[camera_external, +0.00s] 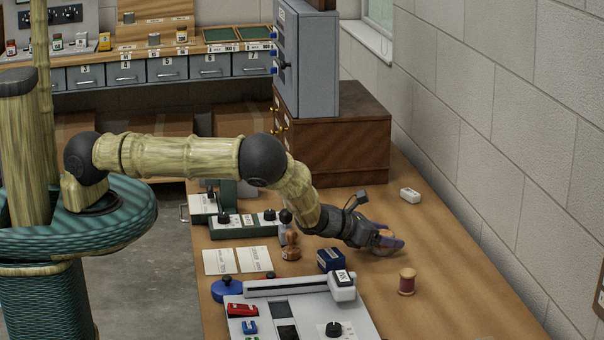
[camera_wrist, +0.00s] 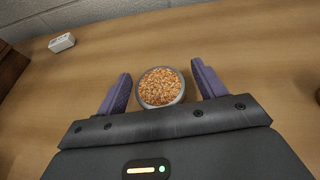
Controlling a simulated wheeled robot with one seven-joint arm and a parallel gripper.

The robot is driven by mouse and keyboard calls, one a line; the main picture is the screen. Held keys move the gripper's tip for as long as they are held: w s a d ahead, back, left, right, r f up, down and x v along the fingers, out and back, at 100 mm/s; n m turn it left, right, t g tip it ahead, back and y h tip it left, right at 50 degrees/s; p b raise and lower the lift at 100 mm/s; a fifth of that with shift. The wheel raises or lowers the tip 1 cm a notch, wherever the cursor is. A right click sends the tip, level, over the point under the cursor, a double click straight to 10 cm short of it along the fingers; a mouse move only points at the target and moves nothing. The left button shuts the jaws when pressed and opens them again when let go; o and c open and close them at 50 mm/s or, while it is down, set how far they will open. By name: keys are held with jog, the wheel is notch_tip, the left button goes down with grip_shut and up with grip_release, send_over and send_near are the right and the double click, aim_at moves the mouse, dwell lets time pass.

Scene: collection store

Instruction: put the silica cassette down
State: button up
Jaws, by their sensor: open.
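The silica cassette is a round, shallow cup with a grey rim, filled with orange granules; in the wrist view the silica cassette (camera_wrist: 161,87) rests on the wooden table between my two purple fingers. My gripper (camera_wrist: 160,88) is open, with a gap on each side of the cassette, wider on the right. In the external view my gripper (camera_external: 388,243) is low over the table at the right, and the cassette (camera_external: 384,236) is mostly hidden by the fingers.
A wooden thread spool (camera_external: 407,281) stands in front of my gripper. A dark blue box (camera_external: 331,259), a wooden-handled stamp (camera_external: 291,246) and a grey panel (camera_external: 310,310) lie to the left. A small white block (camera_external: 410,195) lies behind, near the wall. Bare table surrounds the cassette.

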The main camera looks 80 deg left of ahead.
jog(key=b+v, duration=0.1)
jog(key=v, duration=0.9)
jog(key=shift+s+r, duration=0.15)
jog(key=shift+s, duration=0.05)
